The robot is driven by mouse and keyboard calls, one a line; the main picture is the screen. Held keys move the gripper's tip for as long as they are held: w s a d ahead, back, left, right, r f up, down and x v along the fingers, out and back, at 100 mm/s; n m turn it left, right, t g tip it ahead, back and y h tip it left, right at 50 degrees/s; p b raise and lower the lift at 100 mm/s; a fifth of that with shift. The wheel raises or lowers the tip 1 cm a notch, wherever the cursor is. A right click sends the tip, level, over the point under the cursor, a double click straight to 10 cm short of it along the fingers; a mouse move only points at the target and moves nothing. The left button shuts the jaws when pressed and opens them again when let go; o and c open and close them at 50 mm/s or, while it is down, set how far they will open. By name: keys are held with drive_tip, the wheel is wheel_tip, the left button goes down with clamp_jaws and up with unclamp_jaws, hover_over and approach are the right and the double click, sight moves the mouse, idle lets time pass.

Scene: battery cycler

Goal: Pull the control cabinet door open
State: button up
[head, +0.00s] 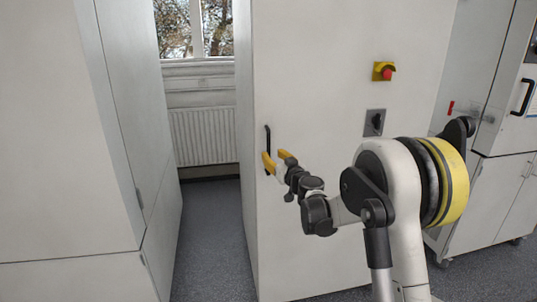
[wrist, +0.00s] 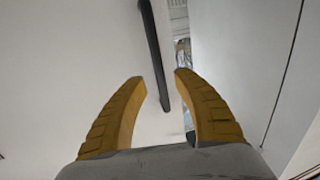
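The control cabinet door (head: 312,85) is a tall white panel, and it looks shut, flush with the cabinet. Its black vertical bar handle (head: 267,136) is near the door's left edge. My gripper (head: 273,155) is at the handle's lower half, with its yellow fingers apart. In the wrist view, the handle (wrist: 152,45) runs down from the top, and its lower end shows between the open fingertips of my gripper (wrist: 161,77). I see no finger pressed on the bar. I cannot tell how deep the bar sits between the fingers.
A red and yellow emergency switch (head: 384,71) and a dark rotary switch (head: 375,122) are on the cabinet front. A white cabinet (head: 60,130) stands at the left, across a narrow floor gap (head: 212,235). Lab equipment (head: 500,130) stands at the right.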

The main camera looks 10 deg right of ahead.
sight(269, 151)
drive_tip(key=w, duration=0.4)
drive_tip(key=shift+w+a+b, duration=0.15)
drive_tip(key=shift+a+b, duration=0.2)
drive_tip(key=shift+a, duration=0.05)
clamp_jaws()
